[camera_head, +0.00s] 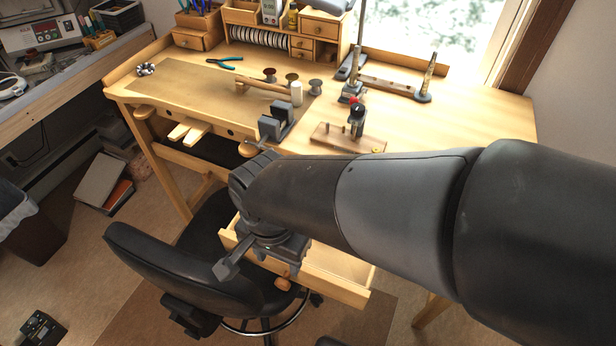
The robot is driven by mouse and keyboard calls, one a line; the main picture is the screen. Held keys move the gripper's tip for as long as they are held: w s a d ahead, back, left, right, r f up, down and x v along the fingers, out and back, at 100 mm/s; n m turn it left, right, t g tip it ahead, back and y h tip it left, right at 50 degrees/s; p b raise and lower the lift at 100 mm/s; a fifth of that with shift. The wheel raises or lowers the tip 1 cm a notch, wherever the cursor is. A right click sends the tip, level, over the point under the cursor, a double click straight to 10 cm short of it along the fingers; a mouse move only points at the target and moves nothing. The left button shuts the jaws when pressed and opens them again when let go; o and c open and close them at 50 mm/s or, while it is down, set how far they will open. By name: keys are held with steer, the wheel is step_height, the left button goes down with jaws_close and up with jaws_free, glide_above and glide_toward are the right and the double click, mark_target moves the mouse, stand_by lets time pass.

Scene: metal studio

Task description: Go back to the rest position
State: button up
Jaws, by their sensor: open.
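My gripper (260,268) hangs at the end of my dark grey arm, pointing down. Its two fingers are spread apart, one to the left and one to the right, and I see nothing held between them. It is in front of the wooden workbench (450,122), over or beside an open wooden drawer (340,272) with a round knob. The gripper covers part of the drawer, and I cannot tell whether they touch. My arm comes in from the right and hides part of the bench front.
A black chair (160,262) stands close to the gripper on the left. On the bench are small wooden stands, spools (315,86), green pliers (224,63) and a block with a tool (347,139). Another desk (70,75) is at the left. Floor (95,250) left of the chair is partly clear.

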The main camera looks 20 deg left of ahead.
steer(key=w+d+r+t+y, duration=0.1)
steer(key=w+d+r, duration=0.3)
steer(key=w+d, duration=0.3)
steer(key=w+d+r+t, duration=0.2)
steer(key=w+d+r, duration=0.25)
steer(key=d, duration=0.55)
steer(key=d+r+t+h, duration=0.1)
steer(key=d+r+t, duration=0.1)
steer(key=d, duration=1.3)
steer(key=shift+s+d+r+t, duration=0.3)
steer(key=shift+s+r, duration=0.05)
steer(key=shift+r, duration=0.45)
